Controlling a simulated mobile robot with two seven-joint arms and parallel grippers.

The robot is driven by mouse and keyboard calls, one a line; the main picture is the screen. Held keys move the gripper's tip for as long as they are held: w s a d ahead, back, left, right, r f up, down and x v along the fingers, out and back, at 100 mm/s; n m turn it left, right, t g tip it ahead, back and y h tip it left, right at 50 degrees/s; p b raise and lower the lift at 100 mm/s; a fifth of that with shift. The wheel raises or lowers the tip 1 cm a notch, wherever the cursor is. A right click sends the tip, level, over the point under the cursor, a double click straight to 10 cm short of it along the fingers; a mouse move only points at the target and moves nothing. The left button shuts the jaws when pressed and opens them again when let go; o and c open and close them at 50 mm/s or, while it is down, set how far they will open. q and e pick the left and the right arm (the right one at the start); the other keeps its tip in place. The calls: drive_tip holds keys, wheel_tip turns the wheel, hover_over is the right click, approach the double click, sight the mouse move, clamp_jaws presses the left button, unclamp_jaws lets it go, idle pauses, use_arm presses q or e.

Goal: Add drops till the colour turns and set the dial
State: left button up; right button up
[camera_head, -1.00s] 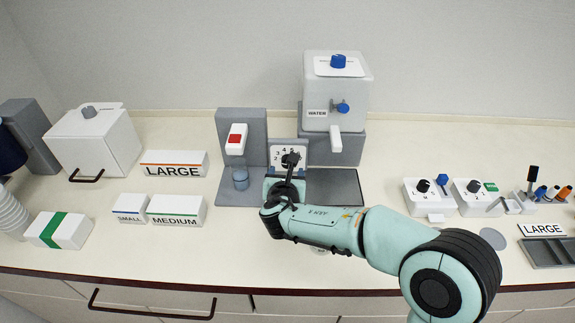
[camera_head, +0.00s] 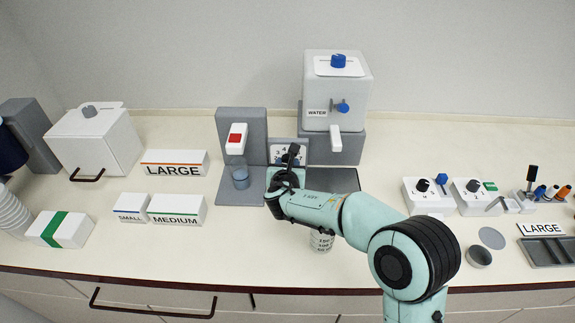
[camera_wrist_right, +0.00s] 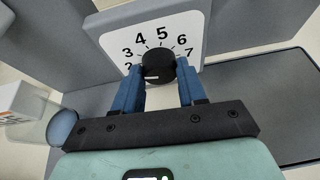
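The dial plate (camera_wrist_right: 195,45), numbered in black on white, shows between the two grey stands; in the head view the dial plate (camera_head: 277,152) is partly covered by my gripper. My right gripper (camera_wrist_right: 160,72) has its blue fingers on either side of the black dial knob (camera_wrist_right: 158,62), with no clear gap at the tips. In the head view my right gripper (camera_head: 289,165) is at the dial. A beaker (camera_head: 240,177) with pale bluish liquid stands under the white dispenser with a red button (camera_head: 237,139); the beaker (camera_wrist_right: 62,125) also shows in the wrist view. My left gripper is not in view.
A white water tank (camera_head: 337,90) with a blue tap stands behind right. A labelled white container (camera_head: 321,242) is partly behind my arm.

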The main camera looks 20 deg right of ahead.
drive_tip(key=shift+a+r+n+g+h+p, duration=0.15)
drive_tip(key=shift+n+g+h+p, duration=0.15)
drive_tip(key=shift+n+h+p, duration=0.6)
drive_tip(key=shift+w+p, duration=0.1)
drive_tip(key=shift+p, duration=0.4)
drive_tip(key=shift+f, duration=0.2)
drive_tip(key=o, duration=1.1)
drive_tip(key=shift+c, duration=0.2)
drive_tip(key=b+v, duration=0.1)
drive_tip(key=v, duration=1.2)
drive_tip(key=shift+s+r, duration=0.25)
drive_tip(key=shift+r, duration=0.05)
